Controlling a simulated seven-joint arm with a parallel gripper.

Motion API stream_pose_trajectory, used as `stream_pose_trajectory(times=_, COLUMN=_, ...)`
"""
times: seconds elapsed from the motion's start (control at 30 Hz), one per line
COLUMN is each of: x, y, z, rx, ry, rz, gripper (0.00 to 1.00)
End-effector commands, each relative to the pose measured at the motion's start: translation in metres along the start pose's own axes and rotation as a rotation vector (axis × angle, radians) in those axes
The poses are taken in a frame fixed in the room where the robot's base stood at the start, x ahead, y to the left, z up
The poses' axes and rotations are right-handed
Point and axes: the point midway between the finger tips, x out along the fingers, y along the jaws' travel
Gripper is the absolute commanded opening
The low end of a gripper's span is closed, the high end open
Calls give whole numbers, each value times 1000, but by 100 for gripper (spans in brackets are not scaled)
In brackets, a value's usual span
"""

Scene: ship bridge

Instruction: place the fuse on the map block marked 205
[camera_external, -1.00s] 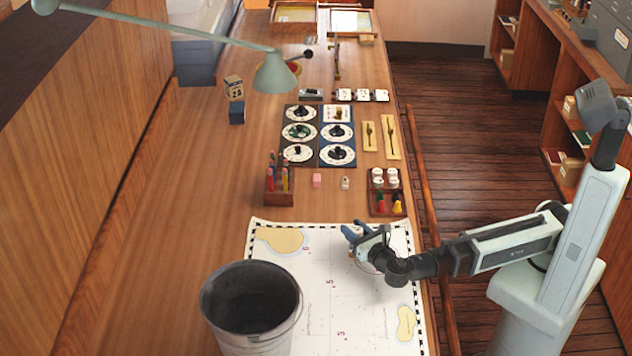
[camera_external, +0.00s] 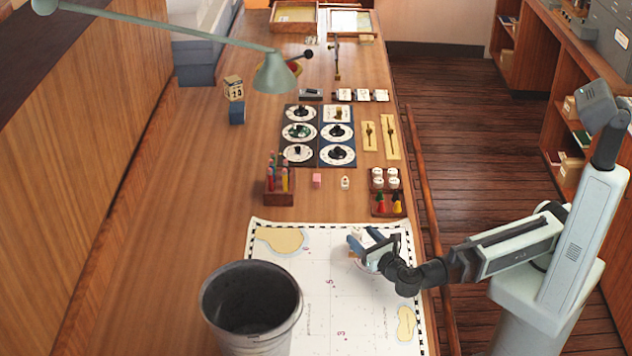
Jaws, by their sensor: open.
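The map (camera_external: 315,275) lies flat on the desk, a white chart with a checkered border, tan land patches and small red numbers such as 5 and 3. I cannot read a block marked 205. My gripper (camera_external: 364,239), with blue fingers, is open over the chart's upper right part. I cannot tell its height, and the chart under it is partly hidden. I cannot pick out the fuse for sure. A small white piece (camera_external: 345,182) stands on the desk beyond the chart, and several white cylinders (camera_external: 385,175) sit in a wooden tray.
A grey bucket (camera_external: 251,305) covers the chart's near left part. A pencil holder (camera_external: 279,186), a pink block (camera_external: 317,181) and a tray with red and yellow pieces (camera_external: 387,205) stand beyond the chart. Dial panels (camera_external: 319,136) lie farther back.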

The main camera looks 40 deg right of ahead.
Motion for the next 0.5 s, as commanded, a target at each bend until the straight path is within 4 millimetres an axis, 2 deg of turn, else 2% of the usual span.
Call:
stream_pose_trajectory(times=0.2, x=-36, y=0, z=0, rx=0, ry=0, rz=2, gripper=64)
stream_pose_trajectory(times=0.5, x=-68, y=0, z=0, rx=0, ry=0, rz=1, gripper=64)
